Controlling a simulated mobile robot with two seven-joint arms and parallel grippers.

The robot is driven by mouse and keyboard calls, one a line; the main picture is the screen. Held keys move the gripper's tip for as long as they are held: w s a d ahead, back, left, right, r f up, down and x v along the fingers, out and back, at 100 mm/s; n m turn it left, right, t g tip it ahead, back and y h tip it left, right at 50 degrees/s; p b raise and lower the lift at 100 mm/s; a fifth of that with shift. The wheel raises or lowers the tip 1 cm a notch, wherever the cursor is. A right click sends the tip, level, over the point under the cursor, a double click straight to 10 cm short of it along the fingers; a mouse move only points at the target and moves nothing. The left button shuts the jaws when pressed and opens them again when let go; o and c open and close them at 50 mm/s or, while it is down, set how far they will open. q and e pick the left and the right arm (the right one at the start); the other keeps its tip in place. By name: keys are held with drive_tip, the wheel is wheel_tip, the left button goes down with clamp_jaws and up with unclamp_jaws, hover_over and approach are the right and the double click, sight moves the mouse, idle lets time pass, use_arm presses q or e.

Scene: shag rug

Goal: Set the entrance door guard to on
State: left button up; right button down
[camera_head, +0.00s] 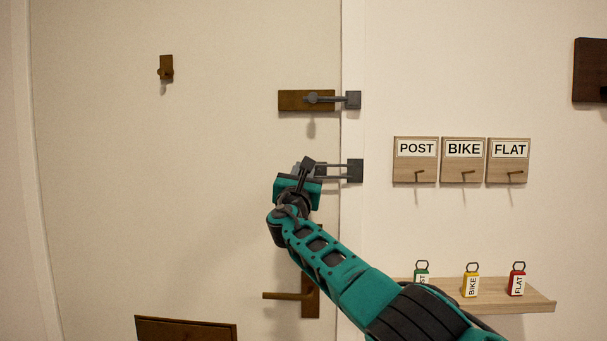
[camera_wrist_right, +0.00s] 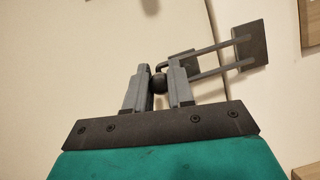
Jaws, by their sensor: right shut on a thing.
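The door guard (camera_head: 354,171) has a dark square plate on the white door frame and a two-rod bar reaching left over the door (camera_head: 120,200). In the right wrist view the guard's plate (camera_wrist_right: 250,44) and both rods show, running to my fingers. My right gripper (camera_head: 307,166) is at the left end of this bar, in front of the door. In the wrist view my right gripper (camera_wrist_right: 159,82) is shut on a dark round knob at the bar's end. The fingers partly hide how the knob joins the bar and what lies behind it. My left gripper is out of view.
Above is another latch (camera_head: 318,98) with a brown plate. Below is a brown door handle (camera_head: 288,296), partly behind my arm. On the right are labelled hook boards (camera_head: 462,175) and a shelf (camera_head: 535,304) with tagged fobs. A small brown fitting (camera_head: 166,66) is upper left.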

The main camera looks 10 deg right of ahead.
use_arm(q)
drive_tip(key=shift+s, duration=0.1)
use_arm(e)
drive_tip(key=c, duration=1)
unclamp_jaws()
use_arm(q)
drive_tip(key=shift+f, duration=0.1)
use_arm(e)
drive_tip(key=shift+d+f, duration=0.1)
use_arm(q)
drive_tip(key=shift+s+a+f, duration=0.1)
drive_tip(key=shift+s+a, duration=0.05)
use_arm(e)
drive_tip(key=shift+f, duration=0.15)
